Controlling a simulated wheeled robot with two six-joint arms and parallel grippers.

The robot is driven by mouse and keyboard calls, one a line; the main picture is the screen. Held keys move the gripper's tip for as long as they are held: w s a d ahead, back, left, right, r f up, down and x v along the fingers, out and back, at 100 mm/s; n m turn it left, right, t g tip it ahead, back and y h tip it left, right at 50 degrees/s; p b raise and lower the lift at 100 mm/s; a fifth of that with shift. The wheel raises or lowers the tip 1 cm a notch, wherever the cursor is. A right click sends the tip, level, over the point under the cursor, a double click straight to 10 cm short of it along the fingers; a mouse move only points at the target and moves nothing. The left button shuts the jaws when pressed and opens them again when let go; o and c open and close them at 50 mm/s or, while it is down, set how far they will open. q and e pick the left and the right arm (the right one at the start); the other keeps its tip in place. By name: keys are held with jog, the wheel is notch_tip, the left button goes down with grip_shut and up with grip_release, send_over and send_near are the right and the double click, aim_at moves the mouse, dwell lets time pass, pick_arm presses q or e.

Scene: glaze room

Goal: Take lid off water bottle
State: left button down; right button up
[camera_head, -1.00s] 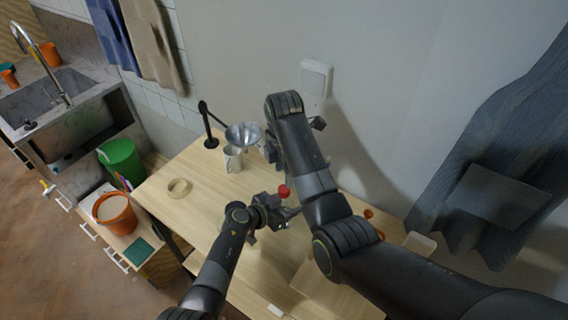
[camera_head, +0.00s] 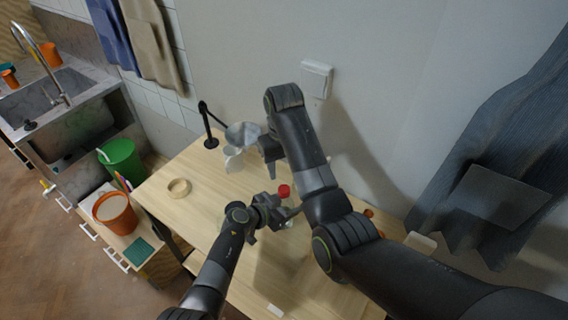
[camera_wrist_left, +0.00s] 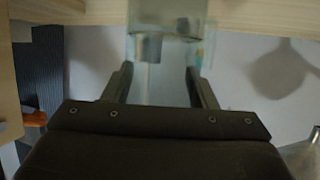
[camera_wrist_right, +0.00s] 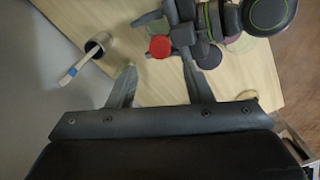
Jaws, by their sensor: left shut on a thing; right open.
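The water bottle is clear and pale, with a red lid (camera_head: 284,191) at its top. The lid also shows in the right wrist view (camera_wrist_right: 160,46). My left gripper (camera_head: 281,212) is shut around the clear bottle body (camera_wrist_left: 168,75), which stands between its fingers in the left wrist view. In the head view my left gripper hides most of the bottle. My right gripper (camera_head: 268,150) is open and empty, above and apart from the lid. In the right wrist view the lid lies beyond its fingertips (camera_wrist_right: 157,68).
A metal funnel (camera_head: 242,134) on a black stand and a white jug (camera_head: 233,158) are close to my right gripper. A wooden ring (camera_head: 179,187) lies on the table at left. A cup (camera_wrist_right: 98,44) with a tool shows in the right wrist view. The wall is behind.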

aim_at(284, 188)
jog(key=m, duration=0.4)
jog(key=shift+r+m, duration=0.25)
jog(key=shift+m, duration=0.05)
jog(key=m, duration=0.2)
jog(key=shift+m, duration=0.3)
jog(key=shift+f, duration=3.95)
grip_shut()
jog(key=n, duration=0.6)
jog(key=shift+n, duration=0.3)
jog(key=shift+r, duration=0.3)
jog(key=shift+r, duration=0.9)
